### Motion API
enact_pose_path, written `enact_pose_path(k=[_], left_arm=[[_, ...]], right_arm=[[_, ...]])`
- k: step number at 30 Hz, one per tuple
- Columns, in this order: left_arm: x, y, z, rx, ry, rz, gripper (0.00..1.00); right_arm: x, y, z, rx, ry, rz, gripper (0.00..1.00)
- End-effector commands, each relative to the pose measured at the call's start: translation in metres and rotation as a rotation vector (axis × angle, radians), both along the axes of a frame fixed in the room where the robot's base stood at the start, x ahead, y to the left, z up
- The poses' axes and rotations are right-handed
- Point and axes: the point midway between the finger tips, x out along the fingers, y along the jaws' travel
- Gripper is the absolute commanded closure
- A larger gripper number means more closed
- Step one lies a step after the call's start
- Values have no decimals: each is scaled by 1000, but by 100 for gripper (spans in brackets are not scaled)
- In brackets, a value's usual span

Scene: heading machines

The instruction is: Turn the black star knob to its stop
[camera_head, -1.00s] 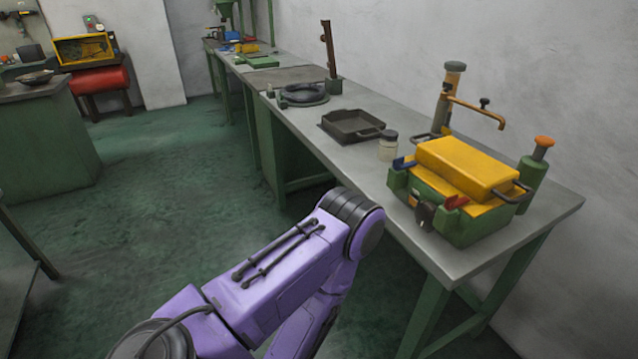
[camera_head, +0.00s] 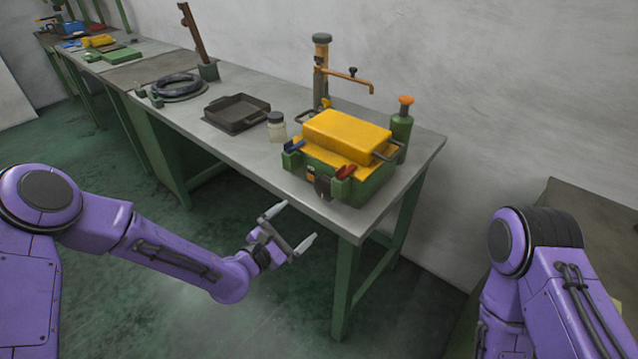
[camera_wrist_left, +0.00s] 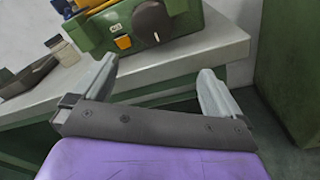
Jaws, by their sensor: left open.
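The black star knob (camera_head: 322,186) is on the front face of a green machine with a yellow top (camera_head: 347,132), near the front edge of the bench. In the left wrist view the knob (camera_wrist_left: 152,22) shows as a dark rounded piece on the green front, above and between my fingers. My left gripper (camera_head: 290,226) is open and empty, below and in front of the bench edge, apart from the knob. Its two fingers also show spread in the left wrist view (camera_wrist_left: 158,88). My right arm comes in at the right; its gripper is out of the picture.
The grey bench (camera_head: 236,168) also holds a jar (camera_head: 276,128), a black tray (camera_head: 237,113) and an orange-capped green bottle (camera_head: 401,124). A clamp post (camera_head: 322,72) stands behind the machine. The floor before the bench is clear.

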Motion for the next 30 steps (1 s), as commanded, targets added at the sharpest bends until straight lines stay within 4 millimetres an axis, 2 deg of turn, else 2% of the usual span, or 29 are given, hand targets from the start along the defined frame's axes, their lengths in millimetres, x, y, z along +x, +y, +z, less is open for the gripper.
enact_pose_path(k=[1, 4, 18, 29, 30], left_arm=[[6, 0, 15, -48, -11, -7, 0], [15, -5, 26, -93, -17, -19, 0], [89, -57, 24, -92, -13, -20, 0], [96, -63, 22, -93, -11, -19, 0], [96, -62, 22, -93, -11, -19, 13]], right_arm=[[0, 0, 3, 0, 0, 0, 57], [0, 0, 5, 0, 0, 0, 57], [0, 0, 26, 0, 0, 0, 57], [0, 0, 26, 0, 0, 0, 57], [0, 0, 26, 0, 0, 0, 57]])
